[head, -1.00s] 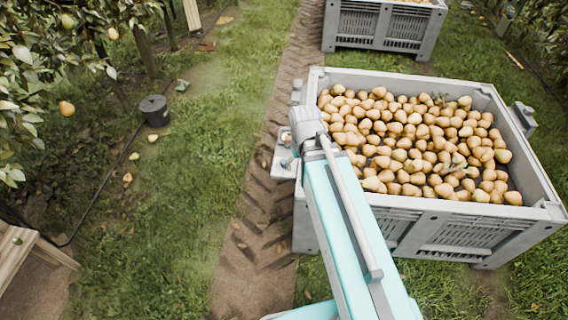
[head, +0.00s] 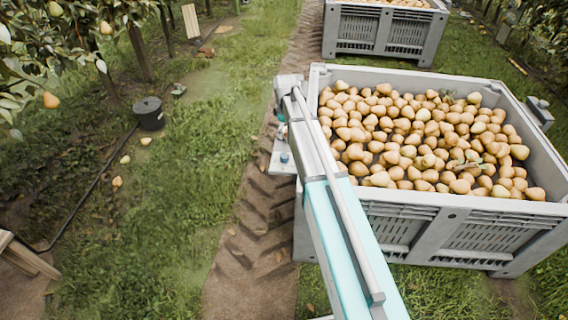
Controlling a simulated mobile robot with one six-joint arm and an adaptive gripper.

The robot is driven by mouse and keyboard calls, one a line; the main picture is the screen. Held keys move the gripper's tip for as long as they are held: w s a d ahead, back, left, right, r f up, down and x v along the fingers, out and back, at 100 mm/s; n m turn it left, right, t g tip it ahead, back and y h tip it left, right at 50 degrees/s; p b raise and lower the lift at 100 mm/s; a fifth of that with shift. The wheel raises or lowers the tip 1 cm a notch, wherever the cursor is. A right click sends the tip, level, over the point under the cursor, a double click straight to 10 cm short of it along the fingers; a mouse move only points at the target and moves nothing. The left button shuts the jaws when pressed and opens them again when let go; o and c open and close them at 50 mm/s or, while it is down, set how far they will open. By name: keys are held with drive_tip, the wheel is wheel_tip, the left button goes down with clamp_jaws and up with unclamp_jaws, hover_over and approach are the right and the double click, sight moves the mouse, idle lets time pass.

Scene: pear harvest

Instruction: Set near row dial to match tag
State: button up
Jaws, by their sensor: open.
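No dial or tag can be made out for certain. A small pale plate (head: 283,158) sticks out at the left side of the near pear bin, with a small bluish knob-like part on it; what it is cannot be told at this size. My arm reaches up from the bottom of the head view along the bin's left wall, and its upper end partly covers the area by the plate. My gripper cannot be made out; it is hidden or out of the picture.
The near grey bin (head: 420,212) is full of pears (head: 420,135). Another bin (head: 383,30) stands behind it. A dirt track (head: 245,235) and grass run clear between.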

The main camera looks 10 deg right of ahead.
sight(285, 154)
drive_tip(key=shift+w+f+n, duration=0.3)
drive_tip(key=shift+w+f, duration=0.1)
drive_tip(key=shift+w, duration=0.3)
drive_tip(key=shift+f, duration=0.1)
wheel_tip(285, 154, down, 14)
drive_tip(key=b, duration=1.4)
drive_tip(key=shift+r, duration=0.2)
drive_tip(key=c, duration=1.1)
